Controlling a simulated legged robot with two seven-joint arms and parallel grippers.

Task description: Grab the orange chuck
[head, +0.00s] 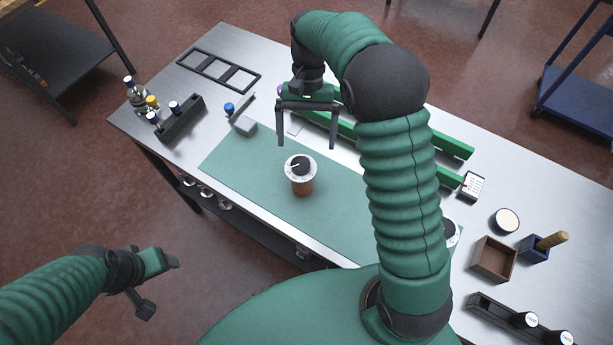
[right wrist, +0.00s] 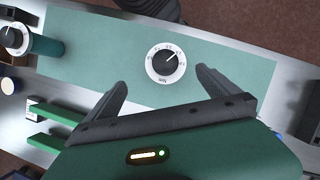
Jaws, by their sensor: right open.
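The orange chuck (head: 302,186) stands upright on the green mat (head: 240,160). It has an orange-brown body and a white dial top with a black knob. In the right wrist view its dial top (right wrist: 166,62) shows just beyond the gap between the fingertips, and its body is hidden below. My right gripper (head: 307,146) is open and empty, fingers pointing down, above and slightly behind the chuck; it also shows in the right wrist view (right wrist: 160,82). My left gripper (head: 162,284) is open and empty at the lower left, off the table.
A similar dial-topped piece with a teal body (right wrist: 45,45) stands on the mat's right side, mostly behind my right arm in the head view. Green rails (head: 448,146) lie behind the mat. A brown box (head: 493,259) and a black rack (head: 181,119) flank it. The mat around the chuck is clear.

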